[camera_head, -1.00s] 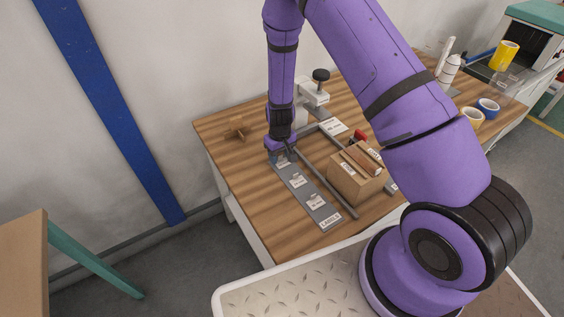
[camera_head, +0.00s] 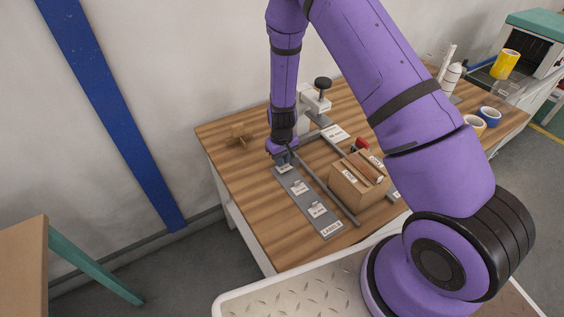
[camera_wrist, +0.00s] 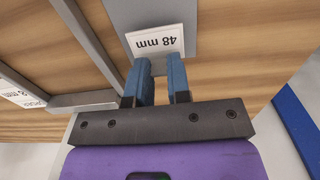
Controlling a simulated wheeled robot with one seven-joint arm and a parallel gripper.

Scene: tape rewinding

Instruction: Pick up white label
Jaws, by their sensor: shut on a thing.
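A white label (camera_wrist: 157,41) reading "48 mm" shows in the wrist view, just beyond my fingertips. My gripper (camera_wrist: 160,70) has two blue fingers with a narrow gap; it is shut on this label, though the gripped part is hard to make out. In the head view my gripper (camera_head: 283,157) points down at the far end of a grey label strip (camera_head: 291,189). The held label (camera_head: 284,169) is partly hidden there. Two more white labels, a middle one (camera_head: 300,187) and a nearer one (camera_head: 317,210), lie along the strip, before its "LABELS" sign (camera_head: 332,230).
A cardboard box (camera_head: 352,190) stands right of the strip, beyond a grey rail (camera_head: 328,187). A wooden cross-shaped piece (camera_head: 238,134) lies left of my gripper. A white device with a black knob (camera_head: 322,84) stands behind. Tape rolls (camera_head: 489,115) sit at the right.

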